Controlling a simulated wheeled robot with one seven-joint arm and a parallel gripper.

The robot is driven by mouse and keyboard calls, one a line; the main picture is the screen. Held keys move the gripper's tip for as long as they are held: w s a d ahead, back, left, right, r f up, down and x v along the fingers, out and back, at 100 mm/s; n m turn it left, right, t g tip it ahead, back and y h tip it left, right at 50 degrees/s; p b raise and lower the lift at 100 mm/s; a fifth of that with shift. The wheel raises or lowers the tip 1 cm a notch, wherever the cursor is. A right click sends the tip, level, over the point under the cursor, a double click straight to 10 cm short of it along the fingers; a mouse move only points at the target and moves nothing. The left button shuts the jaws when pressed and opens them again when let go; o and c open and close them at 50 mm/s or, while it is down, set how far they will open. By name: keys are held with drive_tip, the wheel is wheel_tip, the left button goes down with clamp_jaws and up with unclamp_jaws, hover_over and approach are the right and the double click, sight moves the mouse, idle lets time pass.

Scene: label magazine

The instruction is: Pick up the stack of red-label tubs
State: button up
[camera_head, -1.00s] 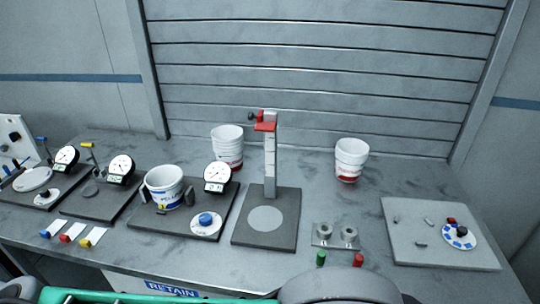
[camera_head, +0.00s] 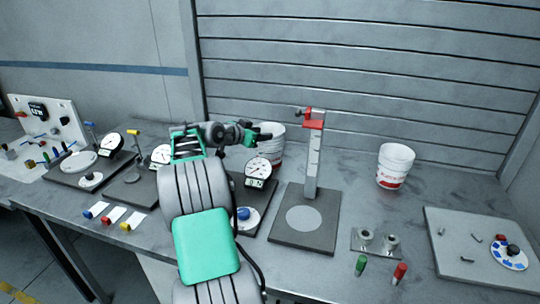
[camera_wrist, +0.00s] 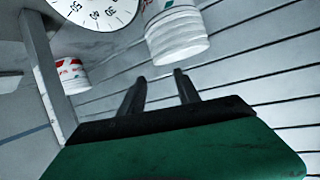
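A second stack of white tubs with red labels (camera_head: 395,167) stands at the back right, upright and clear. My gripper (camera_head: 258,134) is at the left stack's upper part in the head view; contact cannot be told there. In the wrist view my gripper (camera_wrist: 158,76) has its two fingers apart with nothing between them. The nearer stack (camera_wrist: 177,38) is beyond the fingertips, and the other red-label stack (camera_wrist: 72,75) is farther off.
A post stand with a red arm (camera_head: 312,160) rises between the stacks. A dial gauge (camera_head: 258,172) stands close in front of the left stack. A plate with small parts (camera_head: 465,255) lies at right. Slatted shutters (camera_head: 360,70) close off the back.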

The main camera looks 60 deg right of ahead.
sight(280, 139)
drive_tip(key=p+x, duration=0.1)
drive_tip(key=x, duration=0.3)
drive_tip(key=p+x, duration=0.2)
drive_tip(key=x, duration=0.2)
drive_tip(key=p+x, duration=0.2)
drive_tip(key=x, duration=0.2)
drive_tip(key=shift+s+f, duration=0.25)
drive_tip(key=shift+s, duration=0.2)
drive_tip(key=shift+a, duration=0.1)
clamp_jaws()
idle(0.5)
